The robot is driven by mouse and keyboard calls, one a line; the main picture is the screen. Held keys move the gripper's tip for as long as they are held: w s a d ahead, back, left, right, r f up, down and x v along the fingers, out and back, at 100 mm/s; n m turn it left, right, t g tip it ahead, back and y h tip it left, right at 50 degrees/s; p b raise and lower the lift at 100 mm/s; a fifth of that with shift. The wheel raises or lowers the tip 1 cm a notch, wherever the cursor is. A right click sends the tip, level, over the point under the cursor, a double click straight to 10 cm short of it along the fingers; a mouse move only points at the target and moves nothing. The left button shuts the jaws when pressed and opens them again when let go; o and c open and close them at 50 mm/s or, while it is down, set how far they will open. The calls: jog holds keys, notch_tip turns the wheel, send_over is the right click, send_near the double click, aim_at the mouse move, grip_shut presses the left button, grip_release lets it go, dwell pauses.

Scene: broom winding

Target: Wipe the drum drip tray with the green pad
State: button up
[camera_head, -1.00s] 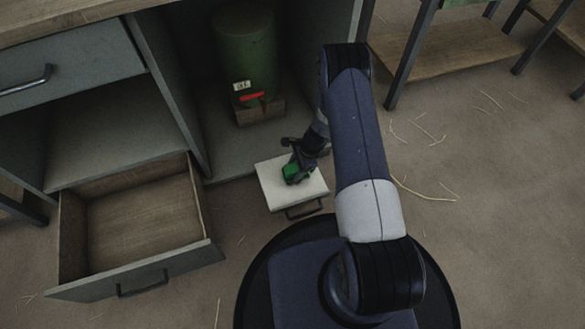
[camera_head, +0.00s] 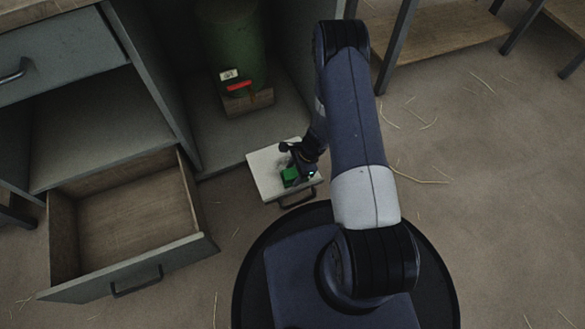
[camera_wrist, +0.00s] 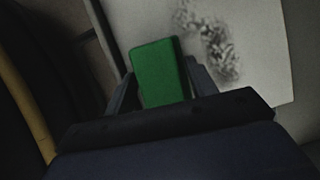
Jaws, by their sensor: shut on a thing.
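The drip tray (camera_head: 262,163) is a pale flat square with a dark handle (camera_head: 298,199) at its front edge, low in front of the open cabinet bay. It also shows in the wrist view (camera_wrist: 270,75), with a dark speckled smudge (camera_wrist: 212,42) on its surface. My gripper (camera_head: 292,172) is shut on the green pad (camera_head: 289,177), over the front half of the tray. In the wrist view the pad (camera_wrist: 158,72) sits between the two fingers, left of the smudge. I cannot tell whether the pad touches the tray.
A green drum (camera_head: 232,45) with a red tap (camera_head: 239,86) stands on a wooden block (camera_head: 248,103) in the bay behind the tray. An empty open drawer (camera_head: 130,215) juts out at left. A table (camera_head: 440,40) stands at upper right. Bare floor with straw lies right.

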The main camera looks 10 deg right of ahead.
jog(key=shift+s+d+f+b, duration=0.1)
jog(key=shift+s+b, duration=0.15)
jog(key=shift+s, duration=0.15)
jog(key=shift+s+d+f+b, duration=0.1)
jog(key=shift+s+b, duration=0.1)
jog(key=shift+s, duration=0.2)
jog(key=shift+s+d+r, duration=0.1)
jog(key=shift+s+r, duration=0.05)
jog(key=shift+s, duration=0.4)
jog(key=shift+s+d+r, duration=0.1)
jog(key=shift+s, duration=0.45)
jog(key=shift+r, duration=0.1)
jog(key=shift+r+p, duration=2.1)
jog(key=shift+r, duration=0.85)
jog(key=shift+w, duration=0.1)
notch_tip(320, 180, up, 3)
jog(key=shift+p, duration=1.1)
